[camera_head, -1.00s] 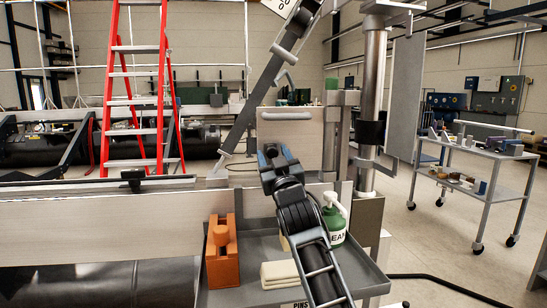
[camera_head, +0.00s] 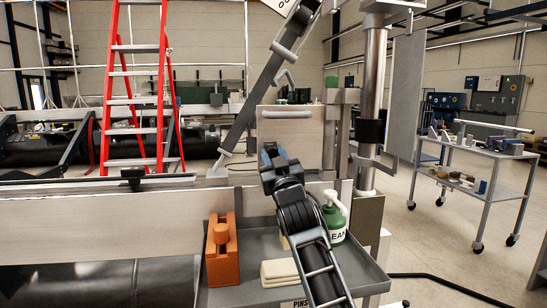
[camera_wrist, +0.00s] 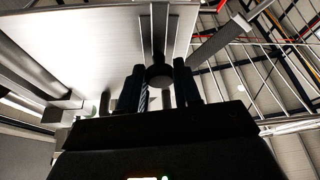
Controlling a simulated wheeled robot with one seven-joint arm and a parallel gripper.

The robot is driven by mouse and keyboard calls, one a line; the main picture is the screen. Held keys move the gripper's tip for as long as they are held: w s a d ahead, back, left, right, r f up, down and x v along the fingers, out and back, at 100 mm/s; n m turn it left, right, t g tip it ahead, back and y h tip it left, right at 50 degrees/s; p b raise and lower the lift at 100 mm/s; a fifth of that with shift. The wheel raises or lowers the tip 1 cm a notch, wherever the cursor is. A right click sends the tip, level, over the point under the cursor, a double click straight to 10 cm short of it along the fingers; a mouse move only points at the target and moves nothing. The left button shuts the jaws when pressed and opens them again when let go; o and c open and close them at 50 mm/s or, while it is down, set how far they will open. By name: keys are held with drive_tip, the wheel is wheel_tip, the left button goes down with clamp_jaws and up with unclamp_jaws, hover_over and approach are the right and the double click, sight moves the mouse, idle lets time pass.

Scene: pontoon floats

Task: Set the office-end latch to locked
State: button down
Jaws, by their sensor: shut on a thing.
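My gripper (camera_head: 270,157) is at the upright pale panel (camera_head: 290,140) in the middle of the head view, low on its face and below its grey bar handle (camera_head: 286,115). In the wrist view my gripper's dark fingers (camera_wrist: 160,88) stand on both sides of a dark round knob (camera_wrist: 159,75), which appears to be the latch part, and are shut on it. The knob sits at the lower end of a slotted metal strip (camera_wrist: 158,35) on the pale panel. My arm and fingers hide the latch in the head view, and its locked or unlocked marking cannot be read.
A grey tray (camera_head: 258,292) below holds an orange block-like tool (camera_head: 222,262), folded cloths (camera_head: 279,272) and a green-and-white bottle (camera_head: 334,220). A diagonal grey beam (camera_head: 252,95) rises beside the panel. A metal post (camera_head: 372,90) stands right. A red ladder (camera_head: 135,90) stands left.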

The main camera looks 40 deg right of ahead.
drive_tip(key=shift+f+b, duration=1.1)
drive_tip(key=shift+f, duration=0.55)
drive_tip(key=c, duration=0.8)
unclamp_jaws()
drive_tip(key=b+v, duration=0.1)
drive_tip(key=v, duration=0.6)
drive_tip(key=shift+s+a+f, duration=0.15)
drive_tip(key=shift+s+a, duration=0.05)
drive_tip(key=shift+s, duration=0.15)
